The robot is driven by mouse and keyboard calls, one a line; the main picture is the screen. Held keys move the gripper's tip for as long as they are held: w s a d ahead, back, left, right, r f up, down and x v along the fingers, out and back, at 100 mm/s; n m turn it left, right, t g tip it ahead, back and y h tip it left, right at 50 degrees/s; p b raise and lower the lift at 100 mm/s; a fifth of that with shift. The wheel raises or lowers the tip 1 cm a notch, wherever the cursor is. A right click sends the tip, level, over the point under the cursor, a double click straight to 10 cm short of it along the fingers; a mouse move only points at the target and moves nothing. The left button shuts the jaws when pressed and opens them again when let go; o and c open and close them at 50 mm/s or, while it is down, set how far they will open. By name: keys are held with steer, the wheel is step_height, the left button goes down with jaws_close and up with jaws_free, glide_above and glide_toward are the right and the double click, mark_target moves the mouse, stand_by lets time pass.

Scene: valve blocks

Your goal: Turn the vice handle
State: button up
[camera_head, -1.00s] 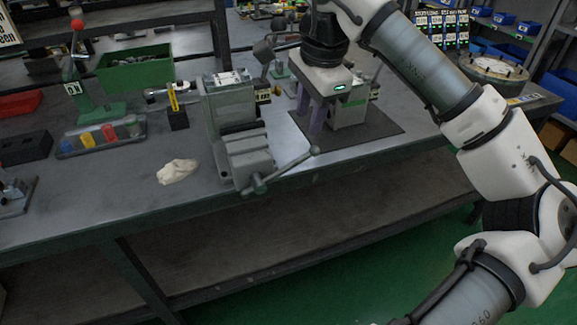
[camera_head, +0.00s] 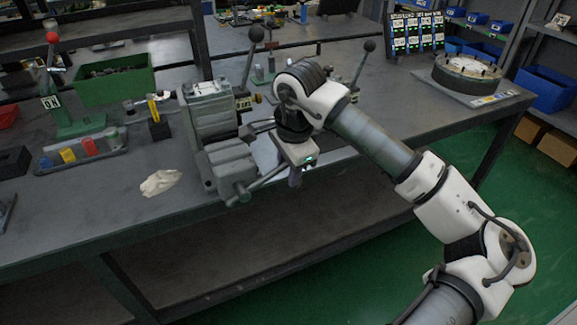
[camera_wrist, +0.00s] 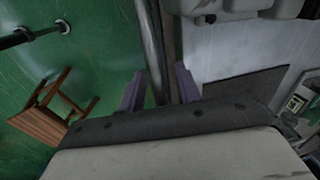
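The grey vice (camera_head: 222,150) stands at the front edge of the workbench in the head view. Its bar-shaped handle (camera_head: 262,182) slants up and right from the screw end, and its far end is hidden behind my gripper. My gripper (camera_head: 295,180) points down at that far end, just off the bench front. In the wrist view, the two purple fingers of my gripper (camera_wrist: 160,88) are apart. A grey metal bar, which looks like the vice handle (camera_wrist: 151,45), runs into the gap between them. I cannot tell whether either finger touches it. Part of the vice (camera_wrist: 225,8) shows at the top.
The workbench (camera_head: 95,215) holds a crumpled cloth (camera_head: 160,182), a tray of coloured parts (camera_head: 82,152) and a green bin (camera_head: 113,78). Tall levers with dark knobs (camera_head: 256,34) rise behind the vice. Green floor (camera_head: 330,285) is open in front.

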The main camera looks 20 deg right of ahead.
jaws_close()
stand_by(0.3)
